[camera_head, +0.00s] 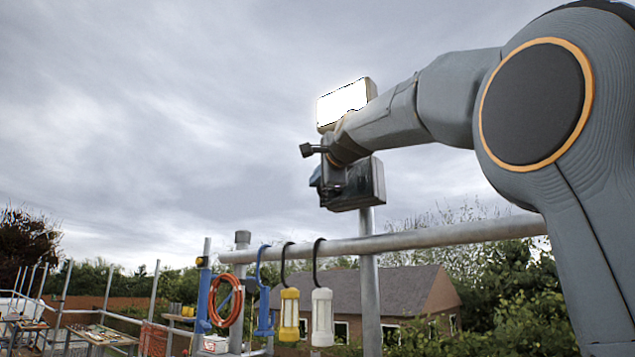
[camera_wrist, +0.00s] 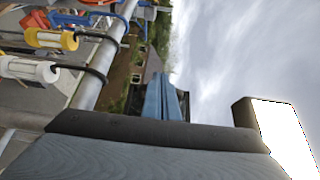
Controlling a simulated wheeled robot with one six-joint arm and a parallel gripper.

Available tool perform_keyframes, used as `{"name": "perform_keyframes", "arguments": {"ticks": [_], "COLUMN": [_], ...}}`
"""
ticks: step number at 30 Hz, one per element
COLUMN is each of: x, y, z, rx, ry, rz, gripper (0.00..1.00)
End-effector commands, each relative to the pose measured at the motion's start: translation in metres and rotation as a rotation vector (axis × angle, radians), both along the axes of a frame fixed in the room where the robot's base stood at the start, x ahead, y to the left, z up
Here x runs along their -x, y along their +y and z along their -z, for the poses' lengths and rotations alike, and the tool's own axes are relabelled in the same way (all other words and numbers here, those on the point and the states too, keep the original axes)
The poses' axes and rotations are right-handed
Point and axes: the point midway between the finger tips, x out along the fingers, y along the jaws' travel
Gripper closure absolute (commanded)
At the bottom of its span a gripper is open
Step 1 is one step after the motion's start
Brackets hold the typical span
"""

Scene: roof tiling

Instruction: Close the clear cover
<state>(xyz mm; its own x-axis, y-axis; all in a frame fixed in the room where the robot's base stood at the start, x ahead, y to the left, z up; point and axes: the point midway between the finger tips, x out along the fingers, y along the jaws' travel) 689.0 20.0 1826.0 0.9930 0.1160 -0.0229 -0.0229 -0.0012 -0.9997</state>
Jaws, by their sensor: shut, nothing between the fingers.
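A dark box (camera_head: 366,186) with a glossy face sits on the upright metal post, high in the head view. I cannot clearly make out a clear cover on it or tell how far one stands open. My gripper (camera_head: 317,178) is at the left side of this box, partly in shadow. In the wrist view my gripper's blue fingers (camera_wrist: 167,98) lie together, shut and empty. A small dark part shows just behind their tips, and I cannot tell whether they touch it.
A bright white-faced lamp (camera_head: 343,104) stands just above the box, close to my wrist. A horizontal metal rail (camera_head: 440,238) runs below. Open sky lies left.

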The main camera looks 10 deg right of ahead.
Motion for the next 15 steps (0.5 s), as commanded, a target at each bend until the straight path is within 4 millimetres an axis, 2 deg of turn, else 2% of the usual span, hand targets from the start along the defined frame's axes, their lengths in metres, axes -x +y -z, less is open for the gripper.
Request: {"name": "perform_keyframes", "arguments": {"ticks": [11, 15], "x": [0.0019, 0.0095], "y": [-0.0047, -0.001], "z": [-0.0024, -0.0033], "rx": [0.002, 0.003], "ry": [-0.004, -0.004], "rz": [0.007, 0.007], "gripper": [1.0, 1.0]}}
